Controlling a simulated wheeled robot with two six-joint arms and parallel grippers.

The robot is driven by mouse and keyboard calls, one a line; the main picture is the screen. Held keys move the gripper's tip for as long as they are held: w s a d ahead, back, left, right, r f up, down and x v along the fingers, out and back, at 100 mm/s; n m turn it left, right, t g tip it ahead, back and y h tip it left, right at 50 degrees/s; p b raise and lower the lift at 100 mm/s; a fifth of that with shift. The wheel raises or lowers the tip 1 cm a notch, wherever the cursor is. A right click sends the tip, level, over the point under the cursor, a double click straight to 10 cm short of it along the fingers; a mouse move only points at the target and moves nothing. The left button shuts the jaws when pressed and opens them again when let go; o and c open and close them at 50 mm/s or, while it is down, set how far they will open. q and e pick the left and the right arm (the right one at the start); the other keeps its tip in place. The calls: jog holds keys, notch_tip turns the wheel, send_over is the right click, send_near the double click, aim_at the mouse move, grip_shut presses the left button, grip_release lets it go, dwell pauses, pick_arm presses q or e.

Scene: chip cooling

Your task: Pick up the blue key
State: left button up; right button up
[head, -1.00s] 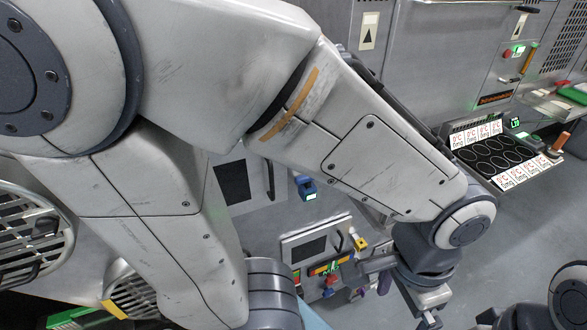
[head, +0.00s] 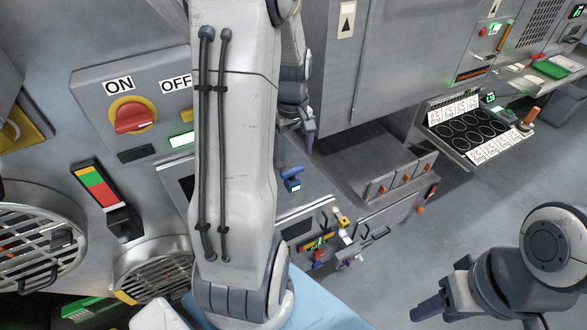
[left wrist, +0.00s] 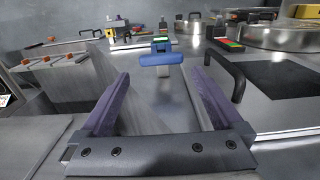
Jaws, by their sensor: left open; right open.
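My left gripper (head: 297,132) is open and empty, a little above the key in the head view. Its two purple fingers (left wrist: 161,74) are apart in the left wrist view. My right gripper (head: 430,308) is open and empty at the lower right, far from the key.
A black handle (left wrist: 226,77) stands close to the right finger in the left wrist view. A yellow key-like piece (head: 342,218) and other small handles are nearer the console's front. A red ON/OFF knob (head: 134,117) is at left.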

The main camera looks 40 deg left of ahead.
aim_at(293, 170)
pick_arm(q)
notch_tip(293, 170, down, 3)
jog(key=shift+r, duration=0.1)
jog(key=f+p, duration=0.1)
jog(key=f, duration=0.1)
jog(key=f+p, duration=0.1)
jog(key=f, duration=0.1)
jog(key=shift+s+d+p, duration=0.2)
jog(key=shift+s+p, duration=0.05)
jog(key=shift+p, duration=0.1)
jog(key=shift+f, duration=0.65)
jog(key=c, duration=1.1)
